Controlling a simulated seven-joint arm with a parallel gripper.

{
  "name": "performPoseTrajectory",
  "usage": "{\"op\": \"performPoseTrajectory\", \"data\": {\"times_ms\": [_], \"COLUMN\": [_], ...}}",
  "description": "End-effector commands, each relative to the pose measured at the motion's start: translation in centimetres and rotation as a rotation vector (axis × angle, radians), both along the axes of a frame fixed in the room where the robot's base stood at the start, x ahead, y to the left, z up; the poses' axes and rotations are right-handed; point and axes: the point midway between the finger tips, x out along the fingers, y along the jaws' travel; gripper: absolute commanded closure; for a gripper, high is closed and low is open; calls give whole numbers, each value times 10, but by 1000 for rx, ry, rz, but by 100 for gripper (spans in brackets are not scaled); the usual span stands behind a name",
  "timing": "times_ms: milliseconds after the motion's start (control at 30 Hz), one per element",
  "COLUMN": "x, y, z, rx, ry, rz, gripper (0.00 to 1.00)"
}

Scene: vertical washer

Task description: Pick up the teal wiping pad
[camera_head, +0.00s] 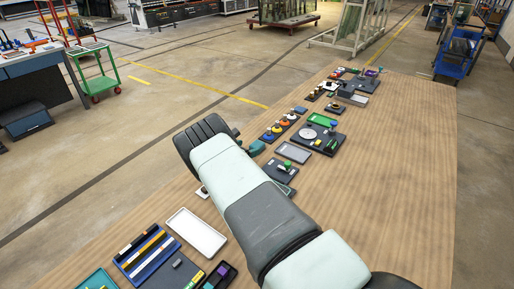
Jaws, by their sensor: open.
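A small teal piece (257,147) shows just right of the dark end of my arm, near the table's left edge. It may be the wiping pad, but it is too small and too close to my arm to tell. My arm reaches from the lower right up to the left across the table and hides what lies under it. My gripper's fingers do not show; they seem to be hidden behind the arm's dark end.
The wooden table (400,150) is bare on its right side. A white tray (197,232), a blue tray of bars (147,252) and a teal tray (97,280) lie at lower left. A grey tray (293,153), a green-marked board (322,120) and several small parts line the left edge farther off.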

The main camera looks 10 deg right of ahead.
Motion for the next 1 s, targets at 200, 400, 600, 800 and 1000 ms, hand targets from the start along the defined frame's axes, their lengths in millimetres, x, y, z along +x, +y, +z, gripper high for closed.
{"op": "performPoseTrajectory", "data": {"times_ms": [200,400,600,800,1000], "x": [9,25,36,38,38], "y": [-11,-31,-39,-41,-41], "z": [-6,-19,-24,-25,-25], "rx": [1,4,3,1,2], "ry": [0,-1,-2,0,0], "rz": [-3,-6,-2,-3,-2], "gripper": [17,17,17,17,29]}}
